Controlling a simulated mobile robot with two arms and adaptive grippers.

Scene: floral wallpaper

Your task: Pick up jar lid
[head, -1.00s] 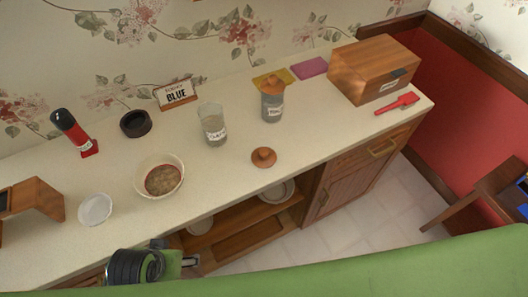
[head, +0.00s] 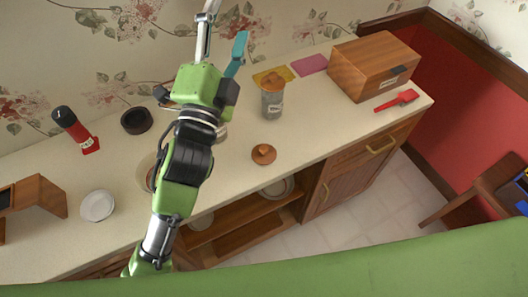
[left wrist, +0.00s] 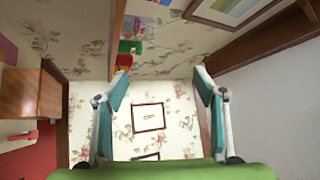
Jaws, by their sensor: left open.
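A round orange-brown lid (head: 263,154) with a knob lies flat on the counter near its front edge in the head view. A labelled glass jar (head: 271,104) stands behind it with a similar orange-brown lid on top. My left gripper (head: 225,24) is raised above the counter, to the left of and well apart from the loose lid. Its teal fingers are spread and empty, as the left wrist view (left wrist: 160,80) shows. The loose lid is not in the left wrist view. My right gripper is not in view.
A wooden box (head: 371,66) and a red scoop (head: 397,100) are at the counter's right end. A white dish (head: 97,206), a dark ring (head: 136,120) and a red-and-black bottle (head: 76,130) are at left. My arm covers most of a bowl. The counter around the loose lid is clear.

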